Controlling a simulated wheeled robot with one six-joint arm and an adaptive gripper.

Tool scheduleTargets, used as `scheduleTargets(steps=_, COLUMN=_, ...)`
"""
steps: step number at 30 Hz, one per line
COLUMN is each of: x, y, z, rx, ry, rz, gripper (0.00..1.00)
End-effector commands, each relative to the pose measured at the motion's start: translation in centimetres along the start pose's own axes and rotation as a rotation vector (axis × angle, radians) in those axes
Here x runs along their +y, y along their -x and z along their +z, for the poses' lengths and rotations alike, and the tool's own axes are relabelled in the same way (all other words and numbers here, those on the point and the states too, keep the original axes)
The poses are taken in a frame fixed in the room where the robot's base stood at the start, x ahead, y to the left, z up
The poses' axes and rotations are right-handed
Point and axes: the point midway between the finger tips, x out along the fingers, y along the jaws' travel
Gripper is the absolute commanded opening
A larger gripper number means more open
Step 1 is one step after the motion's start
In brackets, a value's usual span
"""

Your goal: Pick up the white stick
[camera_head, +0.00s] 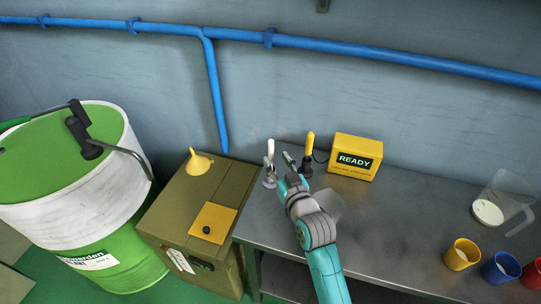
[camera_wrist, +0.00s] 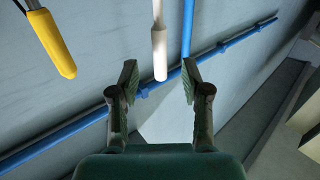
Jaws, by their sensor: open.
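The white stick (camera_head: 270,148) stands upright at the back left of the grey bench in the head view. In the wrist view the white stick (camera_wrist: 159,48) comes in from the top, with its rounded end near the gap between my fingertips. My gripper (camera_wrist: 159,78) is open, with one finger on each side of that end and no contact visible. In the head view my gripper (camera_head: 280,168) is beside the stick's lower part, and my arm partly hides the area around its base.
A yellow-handled tool (camera_head: 310,143) stands in a dark holder just right of the stick; it also shows in the wrist view (camera_wrist: 53,44). A yellow READY box (camera_head: 355,157) is further right. Cups (camera_head: 462,254) and a clear jug (camera_head: 508,200) stand at the far right. The bench middle is clear.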

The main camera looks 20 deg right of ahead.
Motion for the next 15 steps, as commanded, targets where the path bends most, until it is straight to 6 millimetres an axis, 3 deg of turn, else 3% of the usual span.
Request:
scheduleTargets(steps=5, x=0.0, y=-1.0, z=0.0, rx=0.0, ry=0.0, rz=0.0, gripper=0.47)
scheduleTargets(steps=15, x=0.0, y=-5.2, z=0.1, rx=0.001, ry=-0.001, rz=-0.001, gripper=0.47)
